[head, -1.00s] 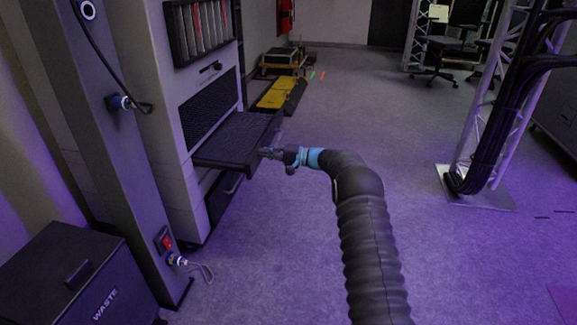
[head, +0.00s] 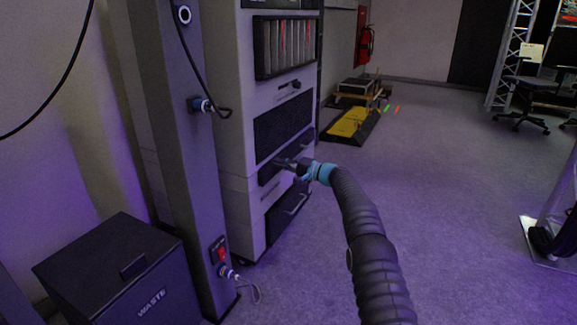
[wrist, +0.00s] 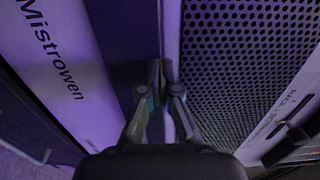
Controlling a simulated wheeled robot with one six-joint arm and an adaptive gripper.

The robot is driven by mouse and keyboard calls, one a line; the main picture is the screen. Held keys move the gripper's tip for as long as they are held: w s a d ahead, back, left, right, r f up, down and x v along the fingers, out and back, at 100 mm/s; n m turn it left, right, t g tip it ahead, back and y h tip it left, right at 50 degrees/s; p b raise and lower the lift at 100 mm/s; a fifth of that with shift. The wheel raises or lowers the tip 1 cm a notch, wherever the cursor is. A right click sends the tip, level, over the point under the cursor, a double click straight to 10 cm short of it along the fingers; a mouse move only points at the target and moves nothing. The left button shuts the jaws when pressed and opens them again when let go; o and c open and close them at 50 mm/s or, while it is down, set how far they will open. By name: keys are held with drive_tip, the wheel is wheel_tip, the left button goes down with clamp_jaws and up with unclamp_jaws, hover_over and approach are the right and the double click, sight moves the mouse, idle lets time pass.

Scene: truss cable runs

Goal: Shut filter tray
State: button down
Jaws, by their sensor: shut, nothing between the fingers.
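The filter tray (head: 299,149) is a dark slide-in tray in the grey cabinet, just below the mesh panel. Its dark front now sits at or very near the cabinet face; I cannot tell whether it is fully flush. My gripper (head: 279,162) is at the tray front, with its fingers shut and nothing between them. In the wrist view, the shut fingertips (wrist: 163,84) point at a dark band beside the perforated panel, which looks like the tray front (wrist: 127,45). Contact is likely, but the fingers hide the spot.
The mesh panel (head: 283,130) is above the tray and a drawer with a handle (head: 295,204) below. A grey column (head: 188,150) and a waste bin (head: 120,270) stand to the left. A yellow-and-black ramp (head: 350,123) lies behind.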

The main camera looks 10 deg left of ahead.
drive_tip(key=shift+s+a+r, duration=0.1)
drive_tip(key=shift+a, duration=0.3)
drive_tip(key=shift+d, duration=0.2)
